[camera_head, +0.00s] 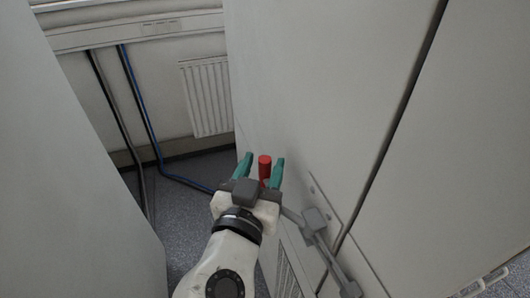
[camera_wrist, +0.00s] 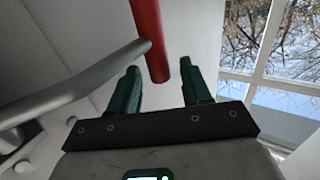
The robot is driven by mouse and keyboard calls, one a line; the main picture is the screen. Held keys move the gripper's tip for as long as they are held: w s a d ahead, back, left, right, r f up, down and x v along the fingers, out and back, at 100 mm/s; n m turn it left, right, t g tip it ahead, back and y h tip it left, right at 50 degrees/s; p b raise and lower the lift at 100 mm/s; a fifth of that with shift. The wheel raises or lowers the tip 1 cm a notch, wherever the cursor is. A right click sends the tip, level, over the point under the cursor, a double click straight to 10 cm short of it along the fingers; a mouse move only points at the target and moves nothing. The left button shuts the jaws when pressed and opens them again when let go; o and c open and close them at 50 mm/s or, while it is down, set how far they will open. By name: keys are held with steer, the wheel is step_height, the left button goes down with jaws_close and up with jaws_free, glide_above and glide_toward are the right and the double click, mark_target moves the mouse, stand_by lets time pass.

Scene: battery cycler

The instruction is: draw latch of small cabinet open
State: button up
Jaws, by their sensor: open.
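The latch has a red cylindrical grip (camera_head: 265,167) and a grey metal lever (camera_head: 317,222) mounted on the pale cabinet (camera_head: 320,100). In the wrist view the red grip (camera_wrist: 147,35) comes down from the top, and the grey curved bar (camera_wrist: 75,95) meets it from the left. My gripper (camera_head: 261,166) is open, with its green fingers on either side of the red grip in the head view. In the wrist view my gripper (camera_wrist: 159,70) has the grip's lower end between the fingertips, with gaps visible. I cannot tell whether either finger touches it.
A large pale panel (camera_head: 75,160) stands at the left. Between it and the cabinet is a narrow strip of grey floor (camera_head: 195,235), with a radiator (camera_head: 207,95) and blue and black cables along the back wall. A window (camera_wrist: 285,60) shows at the right in the wrist view.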

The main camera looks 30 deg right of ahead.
steer(key=shift+x, duration=1.05)
jaws_close()
